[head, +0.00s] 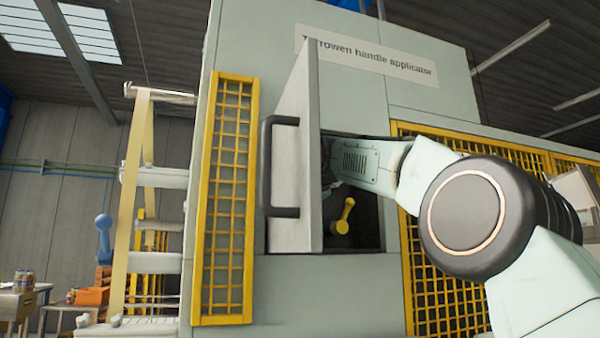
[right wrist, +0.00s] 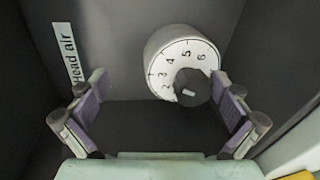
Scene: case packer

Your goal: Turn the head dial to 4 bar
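In the right wrist view a white round dial (right wrist: 168,55) with printed numbers, 2 to 6 legible, sits at the back of a dark compartment. A black knob (right wrist: 194,86) with a short pale mark stands out from its lower right; which number the mark points to is unclear. A "Head air" label (right wrist: 68,52) is on the left. My right gripper (right wrist: 160,98) is open and empty, its fingers spread wide; the right finger is close to the knob, contact unclear. In the head view my right arm reaches into the compartment and the gripper is hidden. My left gripper is out of view.
In the head view the compartment's open door (head: 297,160) with a black handle (head: 268,165) stands left of the opening. A yellow lever (head: 344,215) is inside, low down. Yellow mesh guards (head: 222,200) flank the opening. An orange bin (head: 92,295) is far left.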

